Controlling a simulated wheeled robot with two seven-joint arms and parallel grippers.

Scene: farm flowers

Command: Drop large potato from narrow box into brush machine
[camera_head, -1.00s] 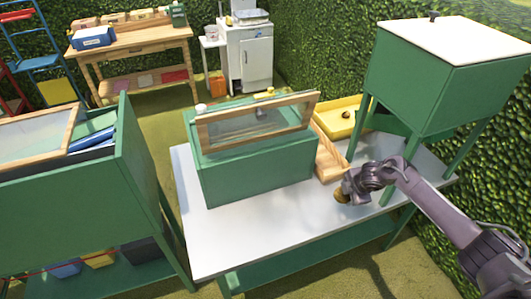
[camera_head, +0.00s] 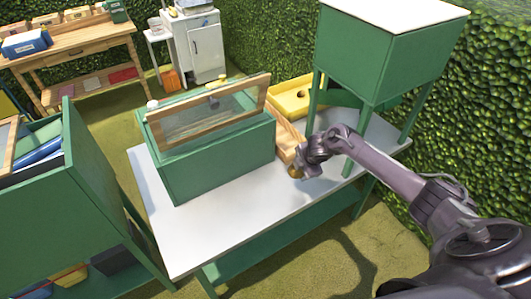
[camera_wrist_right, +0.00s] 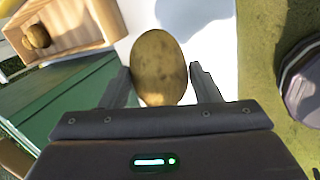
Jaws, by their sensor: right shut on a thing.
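My right gripper (camera_head: 299,169) is shut on a large brown potato (camera_wrist_right: 158,68), held above the white table in front of the narrow box. The potato also shows small in the head view (camera_head: 294,173). The narrow wooden box (camera_head: 287,139) stands on the table beside the green box; in the right wrist view (camera_wrist_right: 82,22) a smaller potato (camera_wrist_right: 36,37) lies in it. The green box (camera_head: 222,160) has a wood-framed clear lid (camera_head: 210,114), tilted. A green hopper on legs (camera_head: 385,60) stands behind my right arm. I cannot tell which is the brush machine. My left gripper is out of view.
The white table (camera_head: 235,208) is clear in front of the green box. A yellow tray (camera_head: 290,98) sits behind the narrow box. A green bin (camera_head: 60,200) stands at the left, and a hedge (camera_head: 480,110) closes the right side.

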